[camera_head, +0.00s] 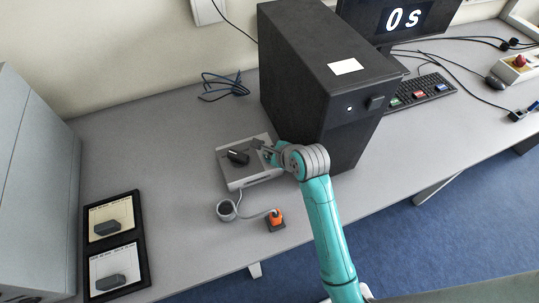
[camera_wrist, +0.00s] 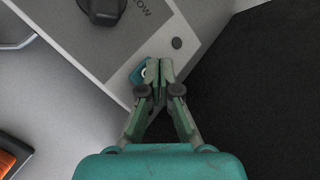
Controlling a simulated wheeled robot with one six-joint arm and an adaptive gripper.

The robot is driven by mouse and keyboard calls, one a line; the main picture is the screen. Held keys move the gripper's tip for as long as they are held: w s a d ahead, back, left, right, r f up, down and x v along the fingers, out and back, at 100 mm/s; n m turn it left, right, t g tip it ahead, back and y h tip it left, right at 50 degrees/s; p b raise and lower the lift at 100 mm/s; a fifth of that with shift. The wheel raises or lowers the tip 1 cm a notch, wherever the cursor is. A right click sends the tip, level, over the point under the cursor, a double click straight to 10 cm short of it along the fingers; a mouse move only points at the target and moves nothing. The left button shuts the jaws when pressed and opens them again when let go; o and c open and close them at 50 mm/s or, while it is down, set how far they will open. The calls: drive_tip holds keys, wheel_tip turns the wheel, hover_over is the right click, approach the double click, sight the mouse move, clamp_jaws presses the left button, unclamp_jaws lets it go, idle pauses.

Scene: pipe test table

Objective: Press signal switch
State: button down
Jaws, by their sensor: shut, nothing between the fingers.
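A light grey box (camera_head: 245,178) with a black knob (camera_head: 238,157) on top lies on the table beside a black computer tower. In the wrist view the box (camera_wrist: 88,63) shows dark lettering ending in "LOW" and a small teal switch (camera_wrist: 138,75) with a white round mark near its edge. I take this to be the signal switch, though it has no readable label. My gripper (camera_wrist: 159,70) is shut and empty, its fingertips over the switch's right side and partly hiding it. Contact cannot be told. In the head view my gripper (camera_head: 262,147) is above the box's right part.
The black tower (camera_head: 325,75) stands close on the right. A monitor (camera_head: 405,18) reads "0 s". An orange plug piece (camera_head: 275,220) and a grey round cup-like part (camera_head: 227,210) lie in front of the box. Two framed pads (camera_head: 112,245) are at left. The table's left middle is clear.

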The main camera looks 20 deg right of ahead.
drive_tip(key=shift+f, duration=0.45)
idle(0.8)
drive_tip(key=shift+r, duration=0.9)
drive_tip(key=shift+r, duration=2.5)
